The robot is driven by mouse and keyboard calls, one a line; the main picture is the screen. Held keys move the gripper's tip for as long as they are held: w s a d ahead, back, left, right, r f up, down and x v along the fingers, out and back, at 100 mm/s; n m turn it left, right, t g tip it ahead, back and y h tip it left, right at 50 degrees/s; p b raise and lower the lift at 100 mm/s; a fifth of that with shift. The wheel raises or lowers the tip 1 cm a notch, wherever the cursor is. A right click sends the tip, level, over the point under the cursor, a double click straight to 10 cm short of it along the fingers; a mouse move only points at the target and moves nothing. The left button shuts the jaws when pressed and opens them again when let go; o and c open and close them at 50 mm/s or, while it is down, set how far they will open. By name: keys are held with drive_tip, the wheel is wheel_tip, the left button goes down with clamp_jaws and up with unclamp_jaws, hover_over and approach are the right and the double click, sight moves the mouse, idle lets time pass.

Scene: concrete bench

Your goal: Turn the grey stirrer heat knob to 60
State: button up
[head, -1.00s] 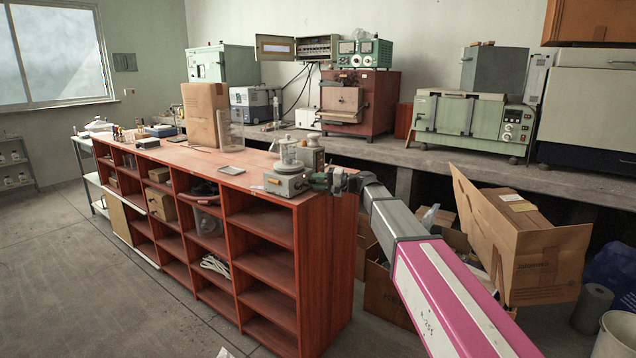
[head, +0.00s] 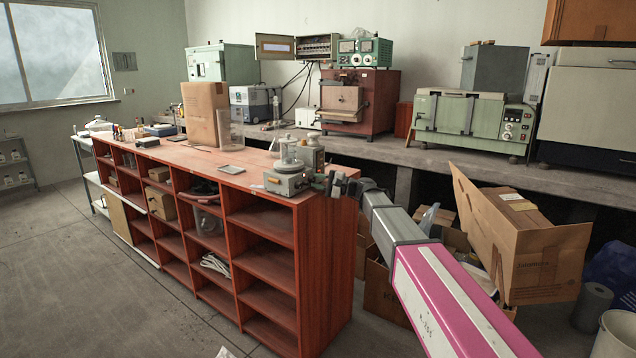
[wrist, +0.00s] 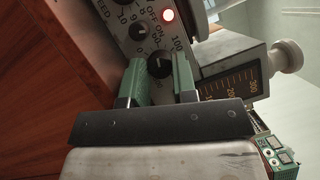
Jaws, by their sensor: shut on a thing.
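The grey stirrer (head: 284,183) sits at the near right end of the red-brown bench top, with a glass vessel on it. The knob's exact setting is hard to read.
A dark plate with an orange scale (wrist: 233,88) is to the right of the fingers.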

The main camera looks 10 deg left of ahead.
drive_tip(key=o, duration=0.9)
drive_tip(key=shift+o, duration=0.2)
drive_tip(key=n+h, duration=0.1)
drive_tip(key=n, duration=0.1)
drive_tip(key=n+h, duration=0.1)
drive_tip(key=n, duration=0.2)
drive_tip(key=shift+r, duration=0.2)
drive_tip(key=n+h, duration=0.1)
drive_tip(key=n, duration=0.3)
drive_tip(key=shift+r+t+h, duration=0.1)
drive_tip(key=shift+t+h, duration=0.2)
drive_tip(key=shift+h, duration=0.1)
drive_tip(key=w+v, duration=0.1)
drive_tip(key=v, duration=1)
drive_tip(key=s+d+f+m+h, duration=0.1)
drive_tip(key=s+d+f+h, duration=0.1)
drive_tip(key=f, duration=0.4)
drive_tip(key=s+d+f+m+h, duration=0.1)
drive_tip(key=s+d+f+h, duration=0.1)
drive_tip(key=s+d+f, duration=0.2)
drive_tip(key=s+d+f+m+h, duration=0.1)
drive_tip(key=s+d+f+h, duration=0.1)
drive_tip(key=d+f, duration=0.4)
wheel_tip(320, 180, down, 4)
drive_tip(key=shift+s+d+f+t, duration=0.15)
drive_tip(key=shift+s+d+t, duration=0.2)
drive_tip(key=shift+s, duration=0.4)
